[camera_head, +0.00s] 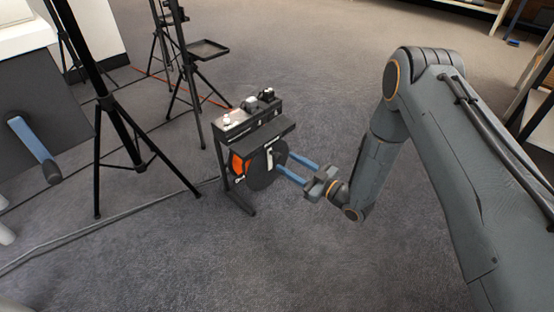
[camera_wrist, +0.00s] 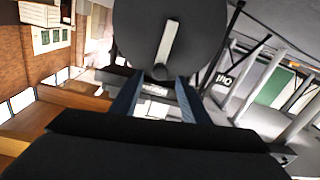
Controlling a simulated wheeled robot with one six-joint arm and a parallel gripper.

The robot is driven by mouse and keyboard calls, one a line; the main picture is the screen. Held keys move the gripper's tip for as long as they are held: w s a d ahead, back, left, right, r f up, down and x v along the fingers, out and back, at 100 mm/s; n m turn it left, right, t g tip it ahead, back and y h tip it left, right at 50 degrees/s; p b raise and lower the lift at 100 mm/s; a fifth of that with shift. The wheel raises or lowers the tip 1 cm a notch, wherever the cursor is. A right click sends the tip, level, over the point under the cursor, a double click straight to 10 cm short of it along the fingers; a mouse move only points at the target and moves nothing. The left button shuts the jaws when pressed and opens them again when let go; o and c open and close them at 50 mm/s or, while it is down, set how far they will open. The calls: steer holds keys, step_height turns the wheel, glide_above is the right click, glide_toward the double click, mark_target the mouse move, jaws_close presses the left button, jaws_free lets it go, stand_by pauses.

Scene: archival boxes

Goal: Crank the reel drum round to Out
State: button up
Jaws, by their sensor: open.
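The reel drum (camera_head: 262,176) is a dark disc with an orange part behind it, held in a low black stand in the head view. In the wrist view the dark disc (camera_wrist: 198,32) fills the top middle. A pale crank arm (camera_wrist: 167,45) lies on its face, running down to a dark round knob (camera_wrist: 159,72). My gripper (camera_head: 283,163) has blue fingers, open, at the right side of the drum. In the wrist view my gripper (camera_wrist: 153,92) spreads its fingers just below the knob. I cannot tell whether they touch it.
The stand's top shelf (camera_head: 245,120) carries small devices. Black tripods (camera_head: 125,125) stand to the left, with a small tray (camera_head: 208,49) behind. A cable (camera_head: 95,226) runs across the carpet. The floor in front of the stand is clear.

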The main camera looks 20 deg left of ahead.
mark_target(280, 158)
steer(key=shift+b+x, duration=1.25)
steer(key=shift+x, duration=1.95)
jaws_close()
